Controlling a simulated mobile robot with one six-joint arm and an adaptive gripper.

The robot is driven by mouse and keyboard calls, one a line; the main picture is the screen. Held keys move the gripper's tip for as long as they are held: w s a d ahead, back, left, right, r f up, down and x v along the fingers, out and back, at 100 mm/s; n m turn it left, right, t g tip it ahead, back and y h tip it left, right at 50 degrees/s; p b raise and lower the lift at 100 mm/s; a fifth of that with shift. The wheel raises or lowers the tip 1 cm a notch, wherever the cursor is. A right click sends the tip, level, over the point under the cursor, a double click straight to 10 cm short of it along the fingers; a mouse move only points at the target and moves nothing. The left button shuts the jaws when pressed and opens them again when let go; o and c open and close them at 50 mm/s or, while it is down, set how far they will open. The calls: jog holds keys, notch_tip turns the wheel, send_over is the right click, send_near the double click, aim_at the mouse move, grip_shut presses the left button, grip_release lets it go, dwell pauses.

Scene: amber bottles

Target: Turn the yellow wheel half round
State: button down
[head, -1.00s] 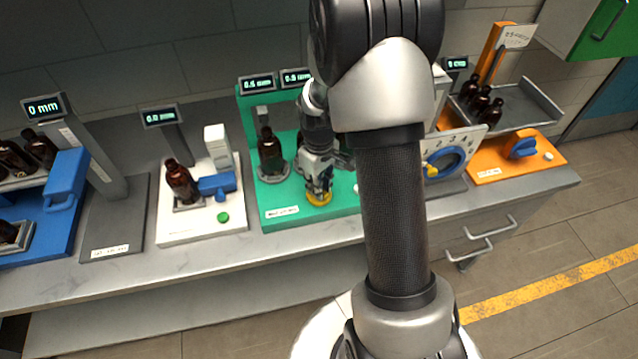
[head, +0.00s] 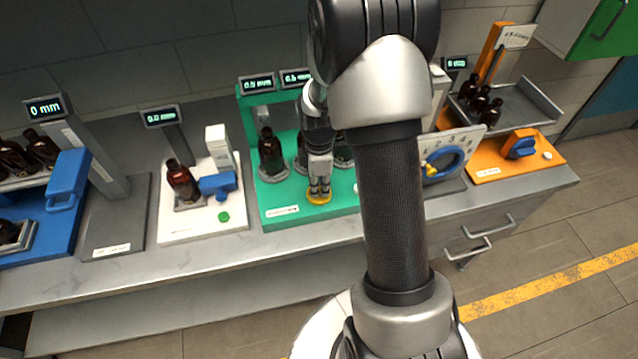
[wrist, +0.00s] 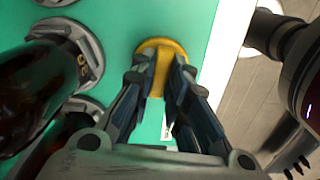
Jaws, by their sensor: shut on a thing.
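The yellow wheel (head: 319,198) lies at the front of the green station (head: 283,216), which stands on the grey bench. In the wrist view the yellow wheel (wrist: 160,48) is a disc with a raised bar across its middle. My gripper (head: 319,192) points down onto the wheel from above. In the wrist view the fingers of my gripper (wrist: 161,78) are on either side of the bar and shut on it. The fingers hide the sides of the wheel.
Amber bottles stand in grey holders behind the wheel; one bottle (head: 270,150) is close to my gripper's left. Two small displays (head: 257,84) top the green station. A white station (head: 201,225) stands left, and a blue ring dial (head: 444,164) right.

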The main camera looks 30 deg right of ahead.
aim_at(319, 188)
jog(key=shift+n, duration=0.6)
jog(key=c, duration=1.6)
grip_release()
jog(key=shift+o, duration=0.2)
notch_tip(319, 188, up, 12)
